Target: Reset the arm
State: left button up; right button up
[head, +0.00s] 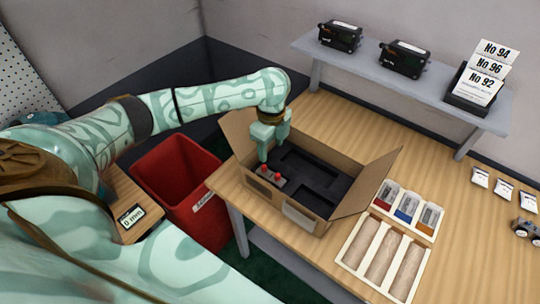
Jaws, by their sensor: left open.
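My left arm reaches in from the left. My left gripper (268,147) points down over the left side of an open cardboard box (298,215) on the wooden table. Its jaws are open. Just below and beside the fingertips, a small grey part with red knobs (272,177) sits in the box at the left end of the black foam insert (318,180). I cannot tell whether a finger touches it. The other foam recesses look empty. My right gripper is not in view.
A red bin (180,190) stands left of the table. Right of the box lie a tray of small packets (408,212) and a slotted tray (385,258). A shelf (400,85) at the back holds two black devices (404,59) and number cards (482,85).

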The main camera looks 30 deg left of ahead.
pick_arm(q)
notch_tip(320, 180, up, 4)
jog(key=s+d+f+n+t+h, duration=0.1)
jog(key=s+d+f+t, duration=0.2)
jog(key=d, duration=0.4)
jog(key=s+d+f+n+t+h, duration=0.1)
jog(key=s+d+f+n+t, duration=0.15)
jog(key=s+d, duration=0.35)
jog(key=s+a+r+n+t+y, duration=0.1)
jog(key=s+a+r+n+y, duration=0.3)
jog(key=s+a+n+y, duration=0.65)
jog(key=s+f+m+g+h+b, duration=0.1)
jog(key=s+f+h, duration=0.15)
jog(key=f, duration=1.15)
jog(key=s+f+m+g+h+b, duration=0.15)
jog(key=f+h, duration=0.25)
jog(key=f, duration=1)
jog(key=s+f+n+g+h+b, duration=0.2)
jog(key=s+f+n+g, duration=0.1)
jog(key=s+f, duration=1.6)
jog(key=shift+s+d+f+n, duration=0.35)
jog(key=shift+s+d+f, duration=0.1)
jog(key=shift+s, duration=0.7)
